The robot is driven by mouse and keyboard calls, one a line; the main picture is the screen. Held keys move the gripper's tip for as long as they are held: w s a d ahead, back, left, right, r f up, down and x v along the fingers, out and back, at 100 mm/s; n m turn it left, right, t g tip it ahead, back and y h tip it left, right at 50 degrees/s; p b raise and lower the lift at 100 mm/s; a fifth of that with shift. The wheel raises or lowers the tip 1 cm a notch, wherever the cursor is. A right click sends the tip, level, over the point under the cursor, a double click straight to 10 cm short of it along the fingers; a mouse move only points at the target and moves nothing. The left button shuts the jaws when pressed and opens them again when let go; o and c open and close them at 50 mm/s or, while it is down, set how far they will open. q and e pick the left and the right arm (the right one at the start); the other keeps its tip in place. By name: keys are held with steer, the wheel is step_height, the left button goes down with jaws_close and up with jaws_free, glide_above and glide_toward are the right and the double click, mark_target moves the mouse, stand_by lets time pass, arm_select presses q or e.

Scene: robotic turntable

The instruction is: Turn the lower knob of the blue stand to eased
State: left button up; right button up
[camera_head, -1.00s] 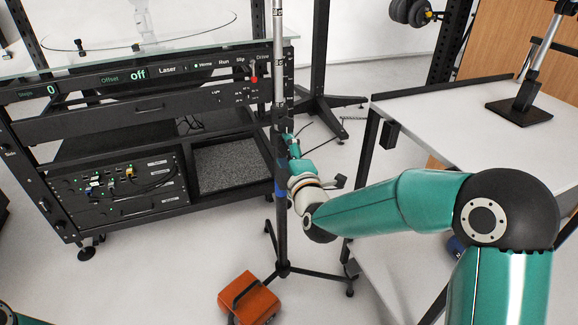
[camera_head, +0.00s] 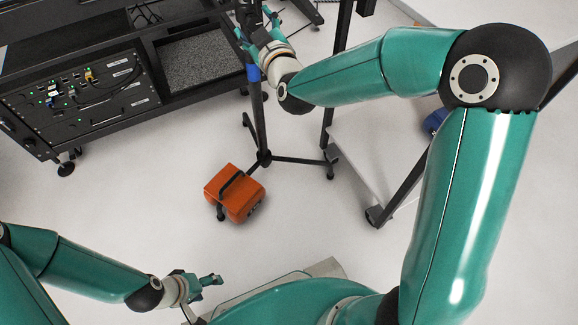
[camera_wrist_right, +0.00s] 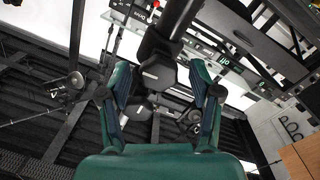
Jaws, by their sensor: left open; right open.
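The blue stand is a dark upright pole with a blue band (camera_head: 253,73) and spread legs on the floor, left of my right forearm in the head view. My right gripper (camera_head: 256,24) is at the pole above the blue band. In the right wrist view the right gripper (camera_wrist_right: 161,85) is open, its fingers either side of a dark post (camera_wrist_right: 172,22) and black knob-like parts (camera_wrist_right: 150,75). I cannot tell whether they touch, nor which part is the lower knob or its setting. My left gripper (camera_head: 216,281) is open and empty at the lower left, far from the stand.
An orange box (camera_head: 236,194) with a dark handle sits on the floor by the stand's legs. A black equipment rack (camera_head: 85,95) stands at the left. A white-topped table (camera_head: 400,12) is at the right. The floor at left centre is clear.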

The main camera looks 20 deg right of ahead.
steer(key=m, duration=0.4)
steer(key=shift+b, duration=0.35)
steer(key=m, duration=0.4)
steer(key=shift+s, duration=0.1)
steer(key=s+b, duration=0.3)
steer(key=s, duration=1.4)
steer(key=a+f+n+g+y+p, duration=0.15)
steer(key=a+f+g+p, duration=0.5)
steer(key=p, duration=1.45)
steer(key=s+g+y+p, duration=0.2)
steer(key=s+g+p, duration=0.7)
steer(key=s+p, duration=0.5)
steer(key=shift+d+m+p, duration=0.15)
steer(key=shift+m+p, duration=0.2)
steer(key=shift+p, duration=1.7)
